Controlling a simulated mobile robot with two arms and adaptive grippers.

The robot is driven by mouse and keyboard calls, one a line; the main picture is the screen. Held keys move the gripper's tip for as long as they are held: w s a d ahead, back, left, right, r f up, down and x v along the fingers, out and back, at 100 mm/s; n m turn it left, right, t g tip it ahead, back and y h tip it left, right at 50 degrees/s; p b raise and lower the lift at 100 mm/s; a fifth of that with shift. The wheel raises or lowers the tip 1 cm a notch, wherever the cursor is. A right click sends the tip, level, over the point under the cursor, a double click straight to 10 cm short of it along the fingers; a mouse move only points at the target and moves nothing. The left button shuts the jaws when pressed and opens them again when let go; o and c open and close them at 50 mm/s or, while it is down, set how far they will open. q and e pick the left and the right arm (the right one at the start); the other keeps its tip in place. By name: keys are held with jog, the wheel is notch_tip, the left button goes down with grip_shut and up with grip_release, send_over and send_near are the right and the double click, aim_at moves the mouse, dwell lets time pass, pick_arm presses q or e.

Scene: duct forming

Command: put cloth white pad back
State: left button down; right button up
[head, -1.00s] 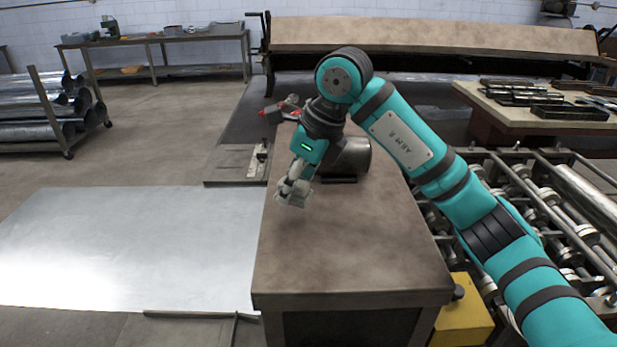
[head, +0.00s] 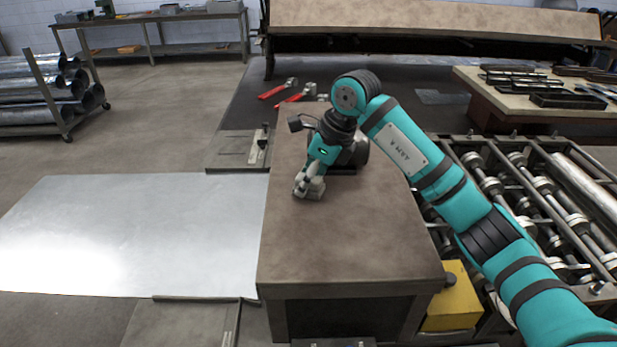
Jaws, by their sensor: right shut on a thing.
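My right gripper (head: 307,186) is shut on the white cloth pad (head: 316,189), a small pale grey-white bundle at its fingertips. The fingers point down over the brown tabletop (head: 345,240), near its left edge and toward its far half. The pad is low over the top; I cannot tell whether it touches it. The fingers hide part of the pad. My left gripper is not in view.
A large metal sheet (head: 135,235) extends at left, a roller machine (head: 535,205) at right. The table's near half is clear.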

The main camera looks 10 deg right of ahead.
jog(key=o, duration=0.8)
jog(key=shift+o, duration=0.2)
jog(key=shift+r, duration=0.15)
jog(key=shift+d+r, duration=0.2)
jog(key=shift+r, duration=0.1)
jog(key=b+v, duration=0.2)
jog(key=v, duration=0.9)
jog(key=shift+s+b, duration=0.2)
jog(key=shift+b, duration=0.2)
